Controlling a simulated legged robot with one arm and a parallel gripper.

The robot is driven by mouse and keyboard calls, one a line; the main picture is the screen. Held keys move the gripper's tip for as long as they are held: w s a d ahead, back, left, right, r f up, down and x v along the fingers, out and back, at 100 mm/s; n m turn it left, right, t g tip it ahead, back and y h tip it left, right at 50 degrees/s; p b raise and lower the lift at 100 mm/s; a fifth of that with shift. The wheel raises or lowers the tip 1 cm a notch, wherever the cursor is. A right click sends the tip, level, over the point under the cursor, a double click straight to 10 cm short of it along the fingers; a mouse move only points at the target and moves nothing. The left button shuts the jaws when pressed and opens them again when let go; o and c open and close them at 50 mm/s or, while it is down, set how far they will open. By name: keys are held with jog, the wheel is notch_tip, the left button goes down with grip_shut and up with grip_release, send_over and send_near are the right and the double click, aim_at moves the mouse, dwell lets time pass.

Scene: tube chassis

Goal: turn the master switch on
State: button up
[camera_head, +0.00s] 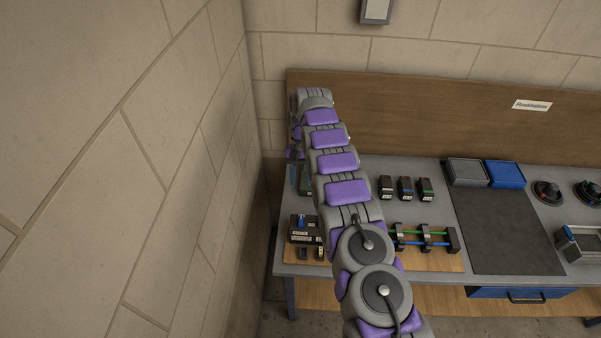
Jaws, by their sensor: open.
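My arm reaches from the bottom of the head view to the left end of the workbench (420,171). Its far end bends down by the wooden backboard. My gripper (292,150) shows only in part at the left edge of the arm, beside the backboard. It is open, and its fingertips are mostly hidden. I cannot pick out the master switch for certain. A dark unit with a small blue part (301,223) sits at the bench's front left, left of my arm. A dark greenish item (305,181) is partly covered by my arm behind it.
Several small dark blocks (405,189) stand right of my arm, behind a rack with green and blue rods (424,236). A dark mat (507,233) is bare. Grey (467,171) and blue (506,174) bins stand behind it. A stone wall (150,170) is close on the left.

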jog(key=shift+w+r+p, duration=0.1)
jog(key=shift+r+p, duration=0.25)
jog(key=shift+p, duration=0.15)
jog(key=p+v, duration=0.1)
jog(key=p, duration=0.5)
jog(key=shift+r, duration=0.3)
jog(key=shift+f+p, duration=0.1)
jog(key=shift+p, duration=0.5)
jog(key=shift+w, duration=0.1)
